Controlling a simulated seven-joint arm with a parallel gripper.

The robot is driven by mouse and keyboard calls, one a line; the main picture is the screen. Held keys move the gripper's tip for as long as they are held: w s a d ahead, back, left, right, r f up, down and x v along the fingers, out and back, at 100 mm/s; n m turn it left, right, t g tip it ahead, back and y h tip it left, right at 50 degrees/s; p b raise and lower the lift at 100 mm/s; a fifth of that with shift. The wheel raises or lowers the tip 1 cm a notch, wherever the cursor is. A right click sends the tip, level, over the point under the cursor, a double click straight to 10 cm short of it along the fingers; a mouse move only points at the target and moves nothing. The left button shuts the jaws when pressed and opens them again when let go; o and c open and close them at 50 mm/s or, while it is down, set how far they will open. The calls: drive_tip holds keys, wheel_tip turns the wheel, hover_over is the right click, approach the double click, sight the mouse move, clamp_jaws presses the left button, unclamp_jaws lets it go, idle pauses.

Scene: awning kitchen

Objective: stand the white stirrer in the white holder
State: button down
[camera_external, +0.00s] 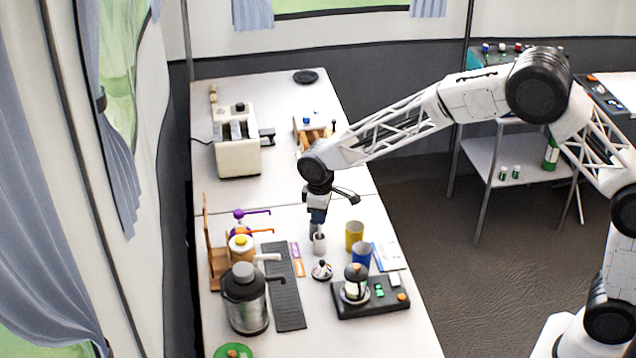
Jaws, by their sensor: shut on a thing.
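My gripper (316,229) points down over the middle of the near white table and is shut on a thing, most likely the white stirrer. The stirrer is too small and too hidden by the fingers to make out. A small white cup-like holder (320,244) stands upright just under the fingertips, slightly to their right. I cannot tell whether the held thing is inside the holder or above it.
A yellow cup (354,236) and a blue cup (361,254) stand close on the right. A dark tray (375,308) with a glass-like jar is in front. A black mat (284,287), pump dispensers and a steel flask (246,303) are left. A toaster (238,148) stands behind.

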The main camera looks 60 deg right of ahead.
drive_tip(key=c, duration=1.1)
unclamp_jaws()
drive_tip(key=shift+f, duration=0.1)
wheel_tip(320, 180, up, 12)
drive_tip(key=shift+r, duration=0.15)
